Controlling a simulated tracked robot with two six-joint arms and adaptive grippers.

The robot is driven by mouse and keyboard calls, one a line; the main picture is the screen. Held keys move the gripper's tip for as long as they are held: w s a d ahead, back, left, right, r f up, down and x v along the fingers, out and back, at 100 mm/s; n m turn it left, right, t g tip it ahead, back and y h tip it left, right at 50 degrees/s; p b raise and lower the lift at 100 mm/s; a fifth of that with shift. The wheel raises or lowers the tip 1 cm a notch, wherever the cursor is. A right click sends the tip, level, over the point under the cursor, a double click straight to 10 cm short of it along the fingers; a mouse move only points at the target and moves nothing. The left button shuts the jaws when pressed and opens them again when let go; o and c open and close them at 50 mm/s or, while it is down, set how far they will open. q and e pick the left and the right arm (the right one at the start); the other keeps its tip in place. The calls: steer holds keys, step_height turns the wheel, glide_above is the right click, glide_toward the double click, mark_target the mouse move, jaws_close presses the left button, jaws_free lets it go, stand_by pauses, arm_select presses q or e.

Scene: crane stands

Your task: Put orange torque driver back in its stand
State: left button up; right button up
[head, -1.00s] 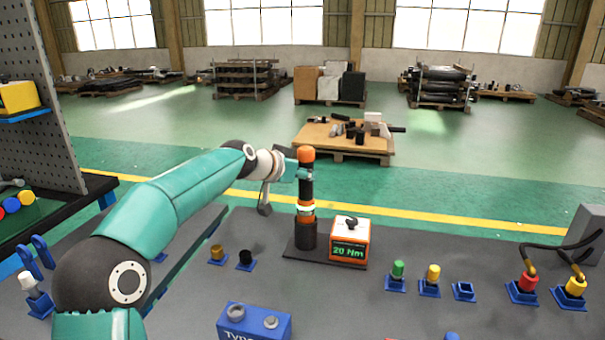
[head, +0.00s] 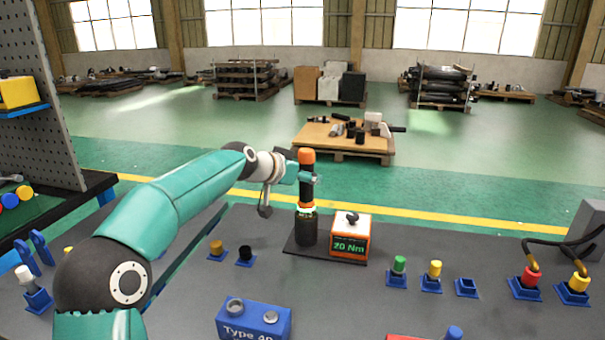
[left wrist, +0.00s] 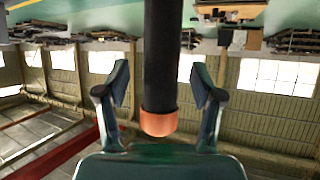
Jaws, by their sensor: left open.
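The orange torque driver (head: 306,185) is black with an orange top and an orange band low down. It stands upright in its dark round stand (head: 306,232) beside the orange-and-white display box (head: 350,238) reading 20 Nm. My left gripper (head: 305,176) is at the upper part of the driver. In the left wrist view, the driver's black shaft and orange end (left wrist: 158,122) lie between the two fingers of my left gripper (left wrist: 158,85), which are spread with a gap on each side. My right gripper is not in view.
Small blue holders with a green plug (head: 398,265) and a yellow plug (head: 434,270) stand to the right, with an empty blue holder (head: 466,288). A blue Type box (head: 254,322) is in front. Cabled red and yellow plugs stand further right.

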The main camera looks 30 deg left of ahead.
arm_select(q)
steer(key=shift+r, duration=0.1)
steer(key=b+v, duration=0.1)
steer(key=v, duration=0.4)
stand_by(0.4)
steer(key=v, duration=1.2)
